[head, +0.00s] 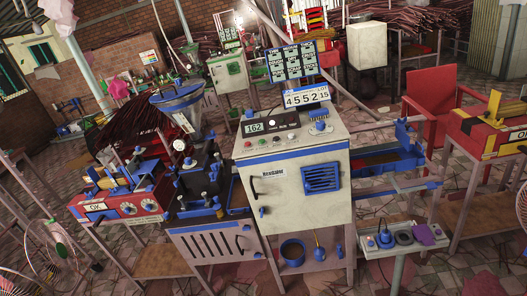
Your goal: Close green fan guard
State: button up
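A round wire fan guard (60,241) shows at the lower left, in front of a stand beside the red machine. Its wires look pale, and I cannot tell if it is the green one or whether it is open or shut. Part of another wire guard (20,284) shows in the bottom left corner, cut off by the frame. No guard is clearly green in this view. My gripper is not in view.
A white control cabinet (292,180) with a blue vent stands in the centre, a black and blue extruder (205,180) to its left. A red machine (125,205) sits at left, a red chair (440,100) at right. Tiled floor (110,275) shows between stands.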

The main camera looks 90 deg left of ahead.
aim_at(61, 250)
jog(key=u, duration=1.1)
jog(key=i, duration=0.1)
jog(key=u, duration=3)
jog(key=i, duration=1.05)
jog(key=u, duration=2)
